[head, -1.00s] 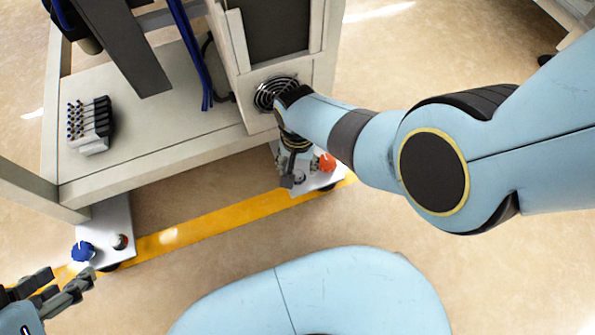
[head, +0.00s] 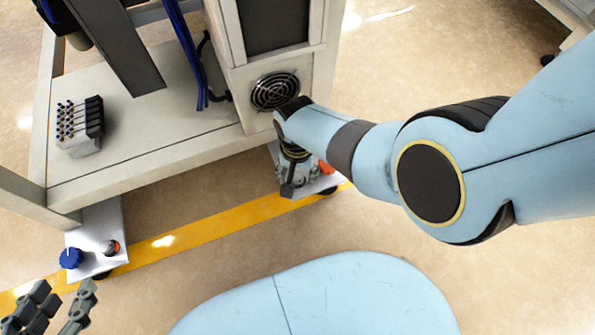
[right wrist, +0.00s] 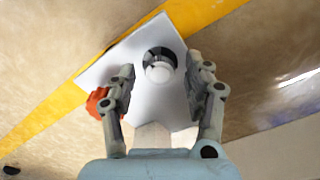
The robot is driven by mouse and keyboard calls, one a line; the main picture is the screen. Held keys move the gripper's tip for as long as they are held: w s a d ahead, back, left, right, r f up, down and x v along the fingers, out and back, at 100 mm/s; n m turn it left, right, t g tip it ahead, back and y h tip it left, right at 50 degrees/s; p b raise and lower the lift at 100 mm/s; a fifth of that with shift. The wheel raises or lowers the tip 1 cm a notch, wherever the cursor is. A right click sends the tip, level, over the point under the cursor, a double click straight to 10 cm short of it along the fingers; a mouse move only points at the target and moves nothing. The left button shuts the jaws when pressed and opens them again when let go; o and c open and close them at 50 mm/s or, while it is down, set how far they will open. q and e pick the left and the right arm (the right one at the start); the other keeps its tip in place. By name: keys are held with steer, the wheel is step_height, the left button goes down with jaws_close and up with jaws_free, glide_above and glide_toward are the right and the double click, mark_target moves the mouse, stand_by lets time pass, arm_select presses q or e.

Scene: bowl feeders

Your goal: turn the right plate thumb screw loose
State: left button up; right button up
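The right plate (head: 310,185) is a white plate at the cabinet's foot, partly behind my right arm. Its orange-red thumb screw (head: 326,168) is mostly covered there. In the right wrist view the thumb screw (right wrist: 98,103) sits at the plate's left edge, beside and partly behind my left-hand finger. My right gripper (right wrist: 165,73) is open, with its fingers spread over the plate (right wrist: 170,105) and nothing visibly held. A silver round part (right wrist: 160,68) in a dark hole shows between the fingertips. My left gripper (head: 64,290) is open and empty at the lower left.
A cabinet with a round fan grille (head: 275,92) stands above the right plate. A valve block (head: 80,127) sits on the bench. Yellow tape (head: 210,226) crosses open floor.

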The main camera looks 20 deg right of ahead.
jaws_close()
